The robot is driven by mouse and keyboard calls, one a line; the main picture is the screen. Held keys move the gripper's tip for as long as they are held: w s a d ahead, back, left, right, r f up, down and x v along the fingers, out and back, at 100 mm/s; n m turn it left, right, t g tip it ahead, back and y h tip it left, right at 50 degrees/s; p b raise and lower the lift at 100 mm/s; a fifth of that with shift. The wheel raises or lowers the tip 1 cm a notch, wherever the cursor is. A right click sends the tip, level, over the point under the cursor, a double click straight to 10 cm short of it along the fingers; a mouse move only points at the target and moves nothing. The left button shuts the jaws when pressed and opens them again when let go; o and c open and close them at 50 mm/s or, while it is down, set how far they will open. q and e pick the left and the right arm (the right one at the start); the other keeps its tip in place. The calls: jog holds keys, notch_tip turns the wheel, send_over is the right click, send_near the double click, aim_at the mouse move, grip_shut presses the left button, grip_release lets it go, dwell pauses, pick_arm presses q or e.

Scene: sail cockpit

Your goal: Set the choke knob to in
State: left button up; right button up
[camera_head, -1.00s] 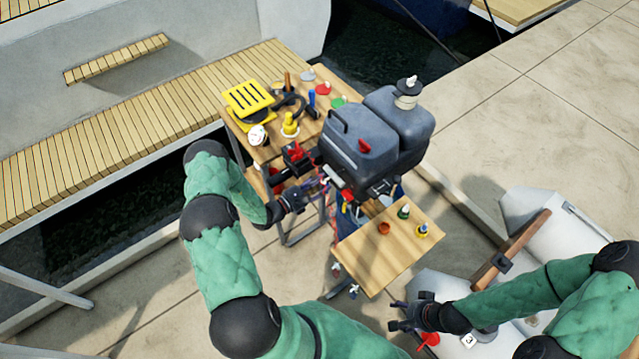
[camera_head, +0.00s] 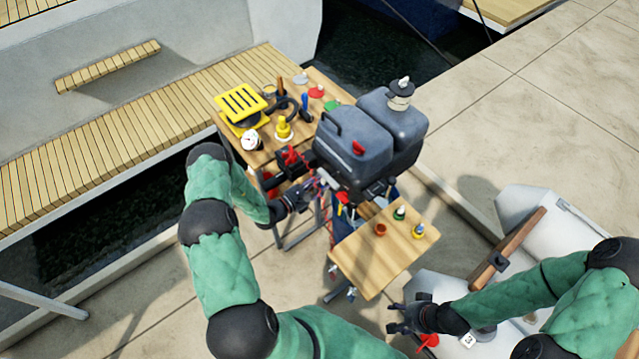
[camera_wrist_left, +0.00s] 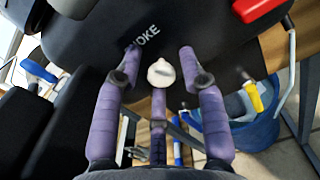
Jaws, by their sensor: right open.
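The choke knob (camera_wrist_left: 161,73) is a small pale round knob on the outboard motor's dark face, just below white lettering whose visible part reads "OKE". In the left wrist view my left gripper (camera_wrist_left: 160,75) has its purple fingers spread around the knob, with gaps at the sides; contact cannot be told. In the head view my left gripper (camera_head: 300,198) is at the near lower side of the grey outboard motor (camera_head: 355,150), and I cannot make out the knob there. My right gripper (camera_head: 402,318) is open and empty, low, below the small wooden shelf (camera_head: 365,265).
The small shelf holds several little pots. A red lever (camera_wrist_left: 258,8) and a blue bucket (camera_wrist_left: 255,130) show near the left gripper. A grey dinghy lies at right.

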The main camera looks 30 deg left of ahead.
pick_arm(q)
jog(key=shift+s, duration=0.1)
jog(key=v, duration=1.2)
jog(key=shift+a+f, duration=0.1)
dwell(0.4)
